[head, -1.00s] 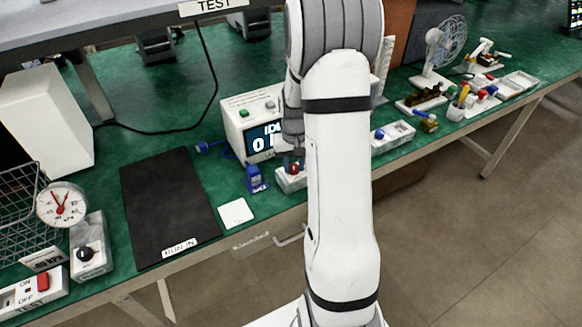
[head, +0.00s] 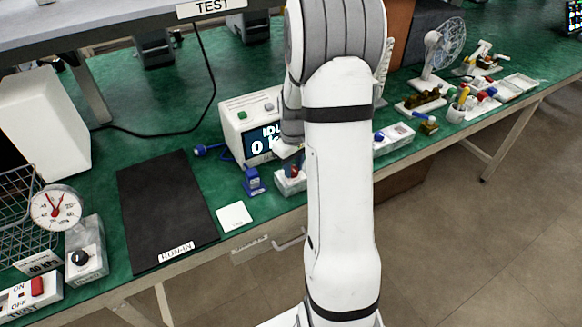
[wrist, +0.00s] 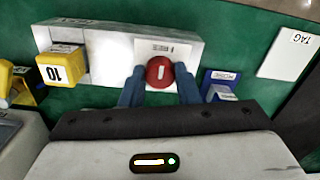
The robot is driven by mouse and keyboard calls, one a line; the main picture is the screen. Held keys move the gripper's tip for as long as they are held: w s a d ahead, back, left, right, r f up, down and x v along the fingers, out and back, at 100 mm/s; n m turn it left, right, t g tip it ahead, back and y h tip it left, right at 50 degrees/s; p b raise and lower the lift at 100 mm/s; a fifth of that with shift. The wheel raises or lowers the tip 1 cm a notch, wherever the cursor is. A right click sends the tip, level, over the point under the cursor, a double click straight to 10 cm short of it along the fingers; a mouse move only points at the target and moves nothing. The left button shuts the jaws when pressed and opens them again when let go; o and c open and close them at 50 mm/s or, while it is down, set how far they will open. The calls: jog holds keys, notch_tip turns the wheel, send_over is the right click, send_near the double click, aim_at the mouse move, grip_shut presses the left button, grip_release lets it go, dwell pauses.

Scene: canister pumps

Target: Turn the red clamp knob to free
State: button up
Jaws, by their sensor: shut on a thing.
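The red clamp knob (wrist: 160,72) sits on a pale block (wrist: 110,50) in the wrist view, with a white line on its face running up and down the picture. A small printed label is beside it. My gripper (wrist: 159,84) has its two blue fingers on either side of the knob and is shut on it. In the head view the knob (head: 293,171) shows as a small red spot on the pale block (head: 288,187) near the bench's front edge, below my wrist. My arm hides part of the block there.
A yellow block marked 10 (wrist: 60,68) sits at the other end of the pale block. A blue labelled part (wrist: 219,84) is close right of my fingers, and a white tag (wrist: 290,54) lies farther right. A display box (head: 240,128) stands behind the knob.

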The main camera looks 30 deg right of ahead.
aim_at(293, 169)
jog(key=shift+w+r, duration=0.2)
jog(key=shift+w, duration=0.05)
jog(key=o, duration=0.7)
jog(key=shift+o, duration=1.3)
jog(key=shift+f, duration=0.1)
jog(key=shift+s, duration=0.1)
notch_tip(293, 169, up, 8)
jog(key=shift+f, duration=0.25)
jog(key=shift+r, duration=0.15)
